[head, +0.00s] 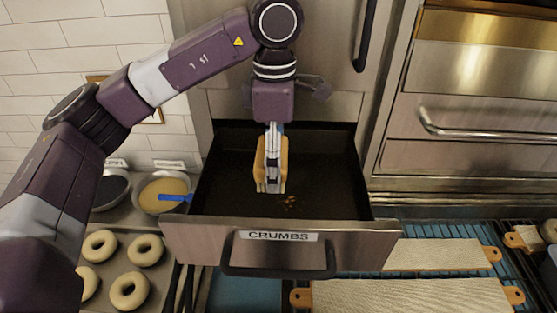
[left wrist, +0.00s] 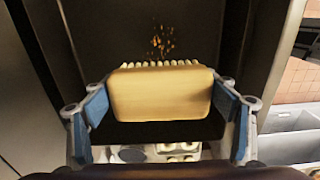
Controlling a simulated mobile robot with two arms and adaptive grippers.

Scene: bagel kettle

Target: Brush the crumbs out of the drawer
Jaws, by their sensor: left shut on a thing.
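The crumbs drawer (head: 335,195) is pulled open, and its front carries a "CRUMBS" label and a dark handle. A small patch of orange-brown crumbs (head: 290,203) lies on the dark drawer floor; the crumbs also show in the left wrist view (left wrist: 161,42). My left gripper (head: 272,178) reaches down into the drawer, shut on a brush (head: 284,160) with a tan wooden block and pale bristles. In the left wrist view the brush (left wrist: 160,95) sits between both fingers, its bristles facing the crumbs and apart from them. My right gripper is not in view.
Several bagels (head: 128,290) lie on a tray at the lower left, below a bowl (head: 163,190) with a blue-handled tool. Cloth-covered boards (head: 405,296) lie at the lower right. A steel oven (head: 470,115) stands at the right.

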